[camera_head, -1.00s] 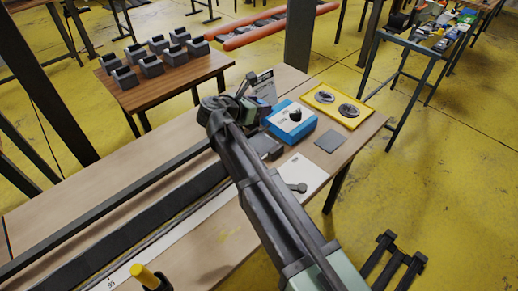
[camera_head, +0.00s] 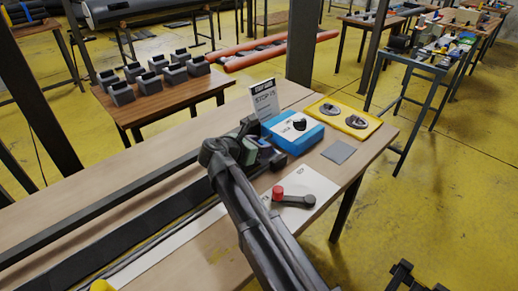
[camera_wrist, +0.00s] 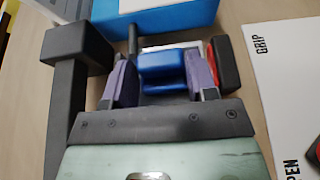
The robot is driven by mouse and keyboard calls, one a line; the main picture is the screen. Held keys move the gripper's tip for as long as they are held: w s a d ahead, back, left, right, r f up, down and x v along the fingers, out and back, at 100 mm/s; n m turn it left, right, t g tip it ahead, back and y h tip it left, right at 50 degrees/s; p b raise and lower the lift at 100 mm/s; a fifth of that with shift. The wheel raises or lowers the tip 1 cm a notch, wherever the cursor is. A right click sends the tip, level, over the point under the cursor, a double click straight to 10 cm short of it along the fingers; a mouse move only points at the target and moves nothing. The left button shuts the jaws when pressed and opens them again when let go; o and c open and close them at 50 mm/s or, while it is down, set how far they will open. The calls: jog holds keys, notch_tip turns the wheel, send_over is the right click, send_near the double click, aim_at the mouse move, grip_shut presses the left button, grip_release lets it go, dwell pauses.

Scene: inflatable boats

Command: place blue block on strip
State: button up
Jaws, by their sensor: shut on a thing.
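My gripper (camera_head: 262,152) is low over the table, just left of a blue-and-white box. In the wrist view, its two purple-grey fingers (camera_wrist: 162,78) are shut on a blue block (camera_wrist: 162,62), one on each side. My arm mostly hides the block in the head view. A long dark strip (camera_head: 105,232) runs along the table from the lower left toward my gripper. A pale strip (camera_head: 160,262) lies along its near side. I cannot tell from the wrist view whether the block touches anything below.
The blue-and-white box (camera_head: 294,131), a standing sign (camera_head: 264,98) and a yellow tray (camera_head: 343,117) with round parts are close by. A red-ended dark lever (camera_head: 292,199) lies on a white card (camera_head: 305,184). A grey square (camera_head: 339,152) lies near the right edge.

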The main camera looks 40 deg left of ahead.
jog(key=o, duration=0.6)
jog(key=shift+f, duration=0.1)
jog(key=shift+o, duration=0.2)
jog(key=shift+s+r+p, duration=0.3)
jog(key=shift+r+p, duration=0.1)
jog(key=shift+p, duration=0.05)
jog(key=p+v, duration=0.4)
jog(key=v, duration=0.7)
jog(key=shift+s, duration=0.2)
